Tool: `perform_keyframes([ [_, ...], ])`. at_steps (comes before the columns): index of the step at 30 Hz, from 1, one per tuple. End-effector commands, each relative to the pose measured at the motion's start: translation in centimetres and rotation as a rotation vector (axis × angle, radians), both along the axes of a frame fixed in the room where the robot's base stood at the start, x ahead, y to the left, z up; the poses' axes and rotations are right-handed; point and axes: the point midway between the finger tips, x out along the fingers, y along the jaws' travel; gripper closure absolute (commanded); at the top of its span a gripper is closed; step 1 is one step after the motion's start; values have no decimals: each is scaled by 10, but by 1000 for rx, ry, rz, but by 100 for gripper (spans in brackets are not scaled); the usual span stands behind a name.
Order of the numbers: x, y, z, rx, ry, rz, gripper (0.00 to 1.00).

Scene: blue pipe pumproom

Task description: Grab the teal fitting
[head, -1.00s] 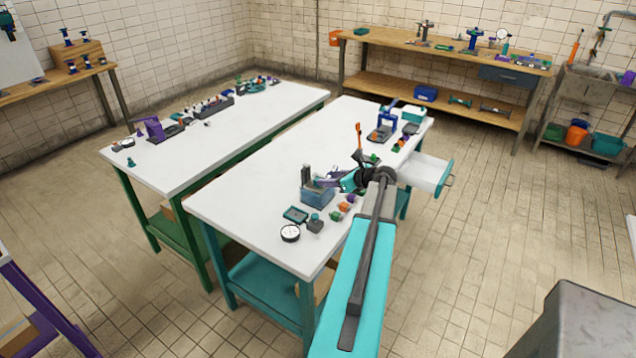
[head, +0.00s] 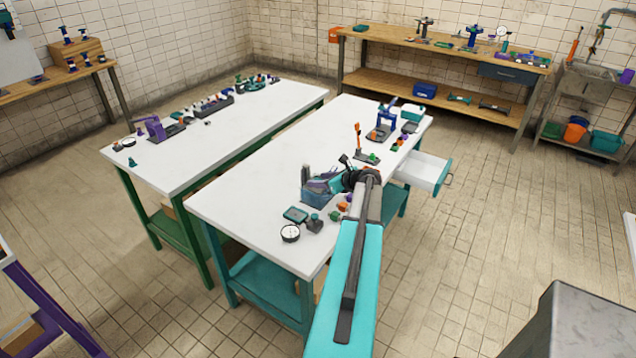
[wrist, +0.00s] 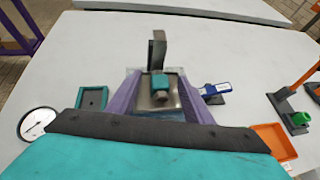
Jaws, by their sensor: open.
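The teal fitting (wrist: 163,81) shows in the wrist view as a small teal-topped piece with a grey part below it. It appears within a grey-blue open holder (head: 317,198) with a tall dark upright at its back (wrist: 157,50). My gripper (wrist: 158,84) has two purple fingers, apart, one on each side of the fitting in the picture. I cannot tell whether they touch it. In the head view my gripper (head: 324,184) is over the holder, and the fitting is hidden there.
A round gauge (head: 290,233), a teal tray (head: 295,214) and a dark teal-topped piece (head: 314,223) lie near the holder. An orange tray (wrist: 273,140) and a green piece on a stand (wrist: 300,118) are on the right. An open drawer (head: 424,172) juts from the table.

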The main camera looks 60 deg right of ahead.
Motion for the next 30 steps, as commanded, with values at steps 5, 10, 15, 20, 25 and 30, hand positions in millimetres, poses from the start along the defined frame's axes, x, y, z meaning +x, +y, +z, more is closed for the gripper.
perform_keyframes([
  [5,0,0,0,0,0,0,54],
  [10,0,0,0,0,0,1,69],
  [15,0,1,0,0,0,1,97],
  [20,1,0,1,0,0,1,100],
  [25,1,1,1,0,0,1,100],
  [30,1,1,5,-1,-1,2,100],
])
